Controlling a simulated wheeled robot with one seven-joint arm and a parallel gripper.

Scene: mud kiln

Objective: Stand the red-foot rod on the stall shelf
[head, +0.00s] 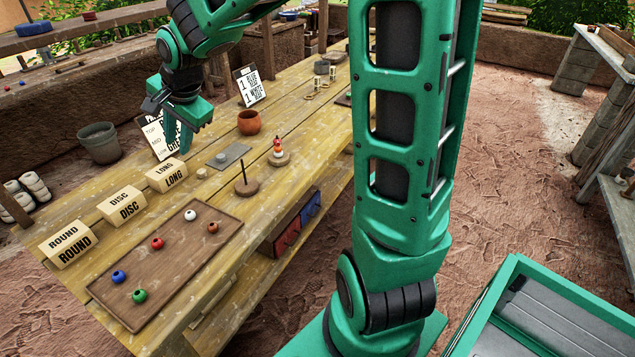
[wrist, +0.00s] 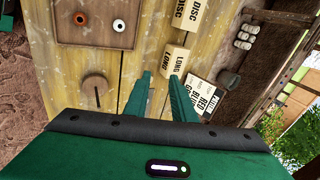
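A thin dark rod (head: 243,172) stands upright on a round brown foot (head: 246,187) on the table. The round foot also shows in the wrist view (wrist: 95,86). A second rod (head: 278,148), stacked with red-orange and white beads, stands behind it on a round base. I cannot tell which rod is the red-foot one. A raised wooden ledge (head: 130,16) at the back left holds small coloured things; I cannot tell if it is the stall shelf. My gripper (head: 178,148) is open and empty above the table near the signs, left of both rods; its fingers are apart in the wrist view (wrist: 160,92).
A brown tray (head: 185,276) with several coloured beads lies at the table's front. ROUND, DISC and LONG blocks (head: 166,175) line its left edge. A grey plate (head: 232,154), a clay pot (head: 249,122) and written cards (head: 250,86) stand around. A bucket (head: 99,143) is on the ground.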

